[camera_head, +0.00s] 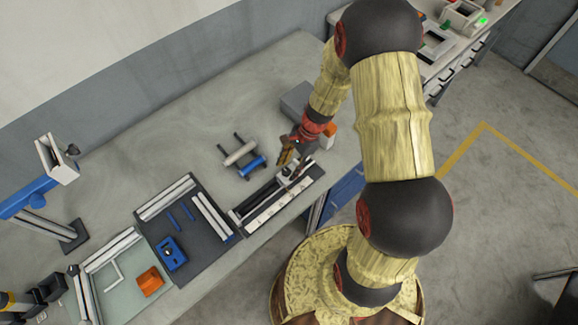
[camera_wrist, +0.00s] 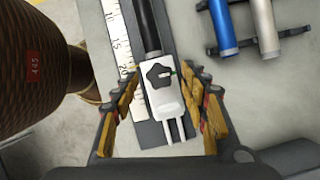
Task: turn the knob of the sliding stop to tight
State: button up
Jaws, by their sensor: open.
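The sliding stop (camera_wrist: 168,104) is a pale block on a dark rod in the wrist view, with two prongs at its lower end. Its knob (camera_wrist: 159,76) is dark and lobed, with a small green mark at its right side. A white ruler scale (camera_wrist: 118,40) runs beside the rod. My gripper (camera_wrist: 165,82) is open, with one yellow-padded finger on each side of the stop and knob. I cannot tell whether the fingers touch the knob. In the head view my gripper (camera_head: 287,158) is over the measuring rail (camera_head: 270,208), and the knob is too small to make out.
A rack with a blue roller (camera_head: 252,166) and a pale roller (camera_head: 240,153) stands left of the rail. A dark tray (camera_head: 185,210) with a blue block (camera_head: 172,254) lies further left. A grey box (camera_head: 298,100) stands behind my gripper. Bare bench (camera_head: 160,140) lies behind the trays.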

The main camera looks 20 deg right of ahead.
jog(key=shift+r, duration=0.1)
jog(key=v, duration=1.1)
jog(key=shift+d+r, duration=0.15)
jog(key=shift+r, duration=0.25)
